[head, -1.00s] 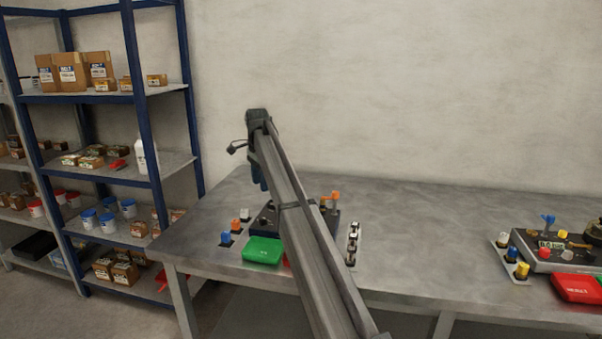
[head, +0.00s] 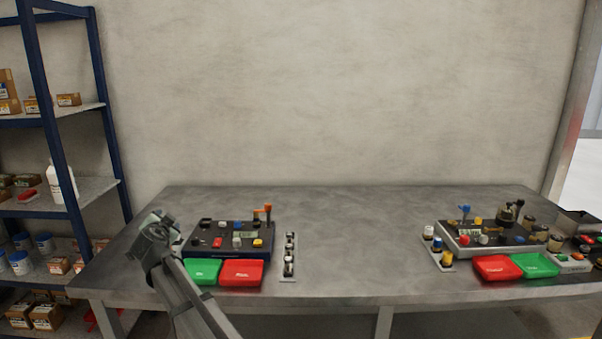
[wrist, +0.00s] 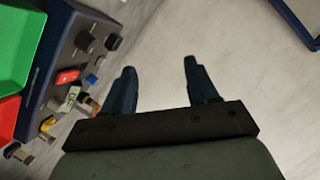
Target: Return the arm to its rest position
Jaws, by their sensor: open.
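My gripper (wrist: 158,80) is open, with its two dark blue fingers apart and nothing between them in the wrist view. In the head view my arm reaches up from the bottom, and its end is at the left part of the bench (head: 345,220), beside the left panel; the fingers are hidden there. The left panel (head: 213,228) is a dark blue unit with several coloured knobs and an orange lever (head: 264,209). It also shows at the left of the wrist view (wrist: 45,95), apart from my fingers.
A green tray (head: 202,272) and a red tray (head: 241,273) lie before the left panel. A strip of knobs (head: 289,256) lies to its right. A second panel (head: 485,235) stands on the right. Shelves (head: 65,206) stand at far left. The middle of the bench is clear.

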